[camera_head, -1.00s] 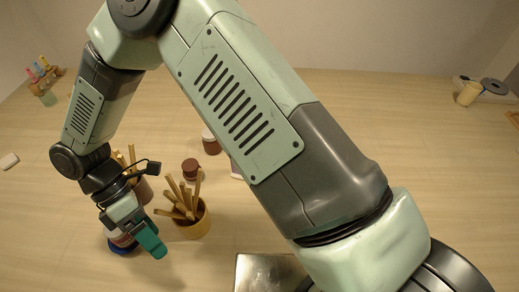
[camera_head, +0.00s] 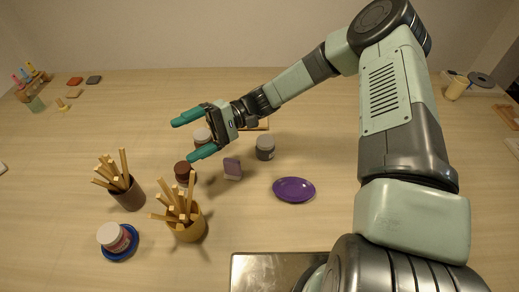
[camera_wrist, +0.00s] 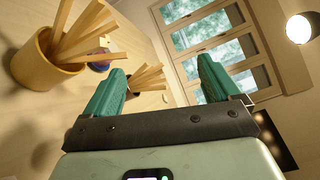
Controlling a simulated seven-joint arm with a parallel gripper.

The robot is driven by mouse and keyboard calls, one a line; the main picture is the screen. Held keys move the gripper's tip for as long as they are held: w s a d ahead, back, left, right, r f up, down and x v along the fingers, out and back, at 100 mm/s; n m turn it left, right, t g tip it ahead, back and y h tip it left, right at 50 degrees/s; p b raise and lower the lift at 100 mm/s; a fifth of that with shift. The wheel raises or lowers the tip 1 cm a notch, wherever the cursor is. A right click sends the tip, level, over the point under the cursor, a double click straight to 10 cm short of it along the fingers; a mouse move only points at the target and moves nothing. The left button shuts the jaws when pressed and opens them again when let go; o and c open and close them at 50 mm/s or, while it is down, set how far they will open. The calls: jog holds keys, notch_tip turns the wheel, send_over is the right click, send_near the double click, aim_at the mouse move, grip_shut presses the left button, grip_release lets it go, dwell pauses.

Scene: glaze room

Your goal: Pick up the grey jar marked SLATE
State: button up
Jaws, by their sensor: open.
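A small grey jar (camera_head: 265,148) with a pale lid stands upright on the table, right of my gripper in the head view. No marking on it is readable at this size. My gripper (camera_head: 183,139) is open, fingers pointing left, away from the grey jar, with nothing visibly held. A jar with a pale lid (camera_head: 201,135) shows behind the fingers. In the wrist view the green fingers (camera_wrist: 160,88) are spread apart, and the grey jar does not show there.
Stick-filled brown (camera_head: 127,195) and tan (camera_head: 187,228) pots are front left, beside a white-lidded jar (camera_head: 112,238) on a blue saucer (camera_head: 122,253). A metal plate (camera_head: 270,272) lies in front.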

jog(key=w+d+f+m+t+y, duration=0.6)
jog(key=d+f+m+t, duration=0.55)
jog(key=m, duration=0.75)
jog(key=m+t+h, duration=0.5)
jog(key=m+t, duration=0.4)
jog(key=m, duration=0.1)
send_near(260, 138)
jog(key=shift+s+d+f, duration=0.1)
jog(key=shift+s+f, duration=0.1)
jog(key=shift+f, duration=0.05)
jog(key=shift+w+d+f+t, duration=0.1)
jog(key=shift+w+f+t, duration=0.05)
jog(key=shift+t, duration=0.1)
jog(key=x, duration=0.4)
jog(key=shift+w+a, duration=0.15)
jog(key=shift+a, duration=0.15)
jog(key=x, duration=0.5)
jog(key=shift+a+r, duration=0.3)
jog(key=shift+a, duration=0.05)
jog(key=c, duration=1.3)
